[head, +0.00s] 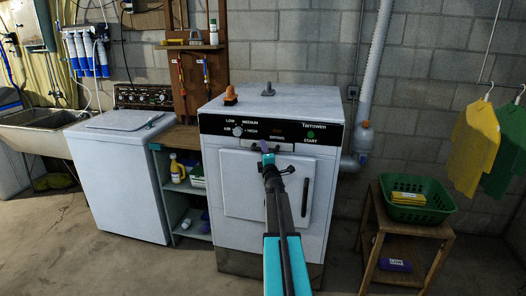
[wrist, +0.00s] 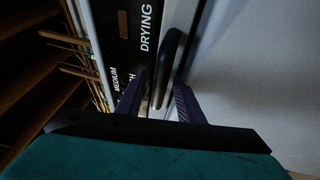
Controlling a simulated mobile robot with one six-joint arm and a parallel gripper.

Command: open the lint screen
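The white dryer (head: 225,170) stands in the middle of the head view, with a black control panel (head: 300,131) across its front top. A lint screen front just below the panel is mostly hidden by my gripper (head: 267,158). In the wrist view a dark curved handle (wrist: 170,58) stands out from the light front beside the black panel (wrist: 126,40) marked DRYING. My gripper (wrist: 158,80) is open, its two dark fingers on either side of the handle's near end. I cannot tell whether either finger touches it.
The dryer's square door (head: 240,190) with a dark upright handle (head: 305,197) is below. A washer (head: 115,175) and shelf unit (head: 186,210) stand to the left. A wooden stand (head: 400,250) with a green basket (head: 440,200) is to the right. Open floor lies in front.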

